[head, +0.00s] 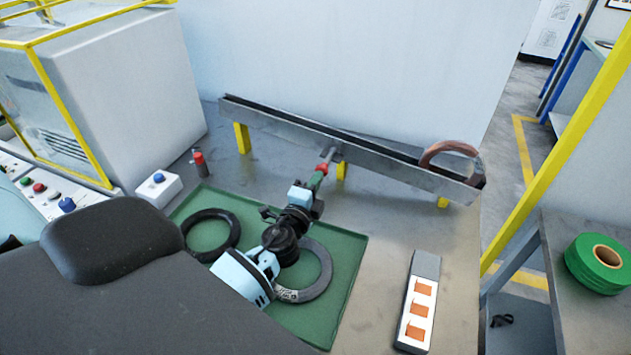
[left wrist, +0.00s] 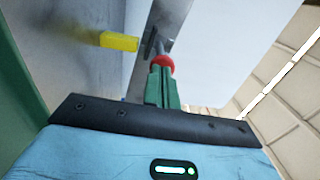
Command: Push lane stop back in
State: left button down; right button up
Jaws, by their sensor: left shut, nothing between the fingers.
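The lane (head: 300,130) is a long grey metal rail on yellow legs, sloping down to the right across the back of the table. The lane stop is a rod with a red knob (head: 322,167) on the lane's near side, at about mid-length. My left gripper (head: 316,179) has its green fingers shut and empty, with the tips at the red knob. In the left wrist view the red knob (left wrist: 161,64) sits right at the tips of the fingers (left wrist: 162,82); contact is hard to tell. A copper-brown coil (head: 452,149) stands at the lane's right end. My right gripper is not in view.
A green mat (head: 345,270) holds a black ring (head: 187,232) and a grey ring (head: 322,283), partly under my arm. A blue-button box (head: 172,191), a red-topped item (head: 199,158) and a label holder (head: 427,266) stand nearby. Green tape (head: 580,265) lies on the right-hand table.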

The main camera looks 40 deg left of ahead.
aim_at(322, 170)
pick_arm(q)
jog(key=x, duration=0.2)
jog(key=b+x, duration=0.1)
jog(key=x, duration=0.1)
jog(key=shift+f, duration=0.25)
jog(key=shift+w, duration=0.2)
jog(key=shift+a+r, duration=0.1)
jog(key=shift+r, duration=0.15)
